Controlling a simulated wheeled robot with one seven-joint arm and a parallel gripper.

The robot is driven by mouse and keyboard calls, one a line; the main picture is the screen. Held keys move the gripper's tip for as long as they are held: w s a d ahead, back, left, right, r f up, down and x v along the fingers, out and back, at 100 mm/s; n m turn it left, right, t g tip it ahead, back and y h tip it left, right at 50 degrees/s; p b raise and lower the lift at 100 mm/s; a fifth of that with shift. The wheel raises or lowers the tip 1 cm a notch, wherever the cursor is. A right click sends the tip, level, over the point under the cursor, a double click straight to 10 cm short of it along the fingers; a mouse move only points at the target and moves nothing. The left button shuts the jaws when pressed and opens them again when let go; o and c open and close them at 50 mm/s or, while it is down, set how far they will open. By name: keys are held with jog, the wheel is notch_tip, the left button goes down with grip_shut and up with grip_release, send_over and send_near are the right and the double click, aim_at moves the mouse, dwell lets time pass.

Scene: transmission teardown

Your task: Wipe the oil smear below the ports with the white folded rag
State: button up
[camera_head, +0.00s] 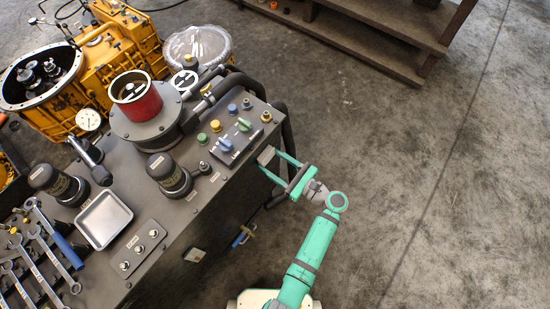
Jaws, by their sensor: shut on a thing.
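My gripper (273,162) has teal fingers and is at the right edge of the grey bench, beside the panel with coloured knobs. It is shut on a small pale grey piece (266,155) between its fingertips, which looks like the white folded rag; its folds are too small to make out. A plate with several small round fittings (139,249) is at the bench's lower edge; I cannot tell whether these are the ports. I cannot make out the oil smear. The bench's side face is mostly dark or hidden from this view.
The grey bench (215,186) carries a knob panel (238,141), a red-rimmed cylinder (136,98), dark canisters (168,174), a metal tray (103,220) and wrenches (40,262). Black hoses run along its right end. Yellow housings (115,65) stand behind. The floor at right is clear.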

jog(key=shift+d, duration=0.1)
jog(key=shift+s+d, duration=0.35)
jog(key=shift+d, duration=0.2)
jog(key=shift+v, duration=2.35)
jog(key=shift+v, duration=1.5)
